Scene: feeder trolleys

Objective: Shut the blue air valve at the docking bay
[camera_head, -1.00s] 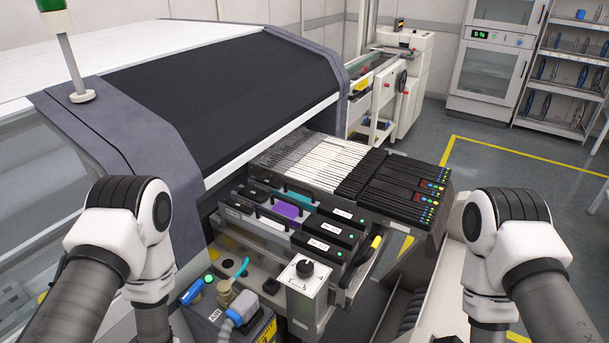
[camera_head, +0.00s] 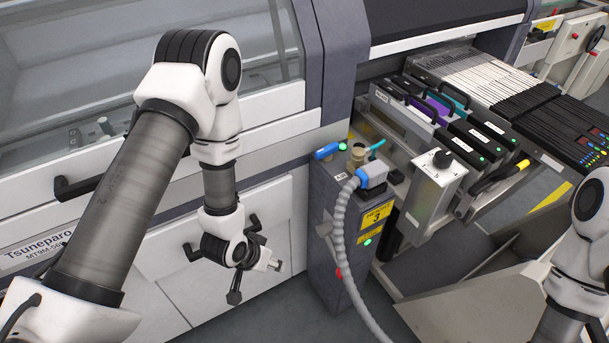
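The blue air valve handle (camera_head: 328,151) lies across the top of a grey docking post (camera_head: 327,195), beside a brass-coloured fitting (camera_head: 357,155). Nothing touches the handle. My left gripper (camera_head: 262,270) hangs in front of the white machine panel, lower and to the left of the valve and apart from it. It appears empty, but its finger opening is unclear at this angle. My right arm shows at the right edge; its gripper is outside the view.
A grey hose with a blue connector (camera_head: 371,175) runs down the post's front. A metal box with a black knob (camera_head: 434,180) stands right of it, below the feeder bank (camera_head: 480,130). A black panel handle (camera_head: 75,188) juts out at the left.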

